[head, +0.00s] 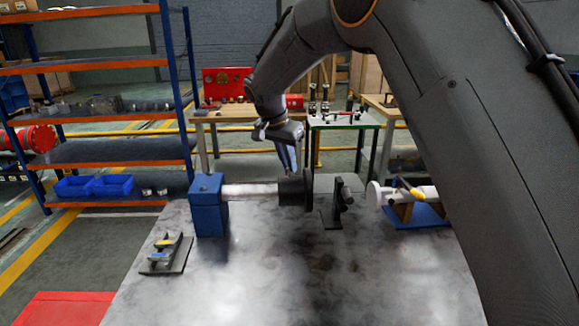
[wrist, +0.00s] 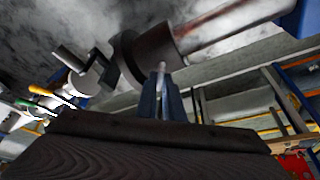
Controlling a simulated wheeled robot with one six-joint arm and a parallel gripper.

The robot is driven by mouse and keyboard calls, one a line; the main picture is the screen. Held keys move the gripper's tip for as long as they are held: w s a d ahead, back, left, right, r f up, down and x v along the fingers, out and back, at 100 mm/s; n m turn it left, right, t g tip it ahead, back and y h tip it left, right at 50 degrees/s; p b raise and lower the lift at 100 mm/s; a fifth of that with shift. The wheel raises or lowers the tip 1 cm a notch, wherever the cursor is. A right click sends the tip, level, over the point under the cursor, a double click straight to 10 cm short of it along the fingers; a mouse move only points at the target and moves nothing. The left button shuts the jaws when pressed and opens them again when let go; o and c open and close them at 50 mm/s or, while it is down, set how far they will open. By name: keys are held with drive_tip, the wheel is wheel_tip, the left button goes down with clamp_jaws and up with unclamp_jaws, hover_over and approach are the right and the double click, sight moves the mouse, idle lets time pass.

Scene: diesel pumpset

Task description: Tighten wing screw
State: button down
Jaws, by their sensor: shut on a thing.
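A dark round hub (head: 294,190) sits on the right end of a pale horizontal shaft (head: 250,190), whose left end meets a blue block (head: 208,206) on the table. My gripper (head: 291,170) reaches down onto the top of the hub. In the wrist view, my gripper's fingers (wrist: 161,98) are shut on a small, light, upright piece at the hub (wrist: 131,60). This looks like the wing screw (wrist: 162,68). Its wings are mostly hidden between the fingers. I cannot tell how deep it sits.
A black bracket (head: 343,202) stands just right of the hub. A white cylinder on a blue base (head: 428,215) lies further right. A small grey plate with parts (head: 167,254) lies at the left. The front of the grey table (head: 250,285) is clear.

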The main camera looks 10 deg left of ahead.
drive_tip(key=shift+w+m, duration=0.1)
drive_tip(key=shift+m, duration=0.5)
drive_tip(key=shift+r+h, duration=0.1)
drive_tip(key=shift+h, duration=0.2)
drive_tip(key=c, duration=1.9)
unclamp_jaws()
drive_tip(key=shift+o, duration=0.2)
drive_tip(key=b+v, duration=0.2)
drive_tip(key=v, duration=0.5)
drive_tip(key=shift+r+b, duration=0.3)
drive_tip(key=shift+r, duration=0.05)
drive_tip(key=shift+a, duration=0.1)
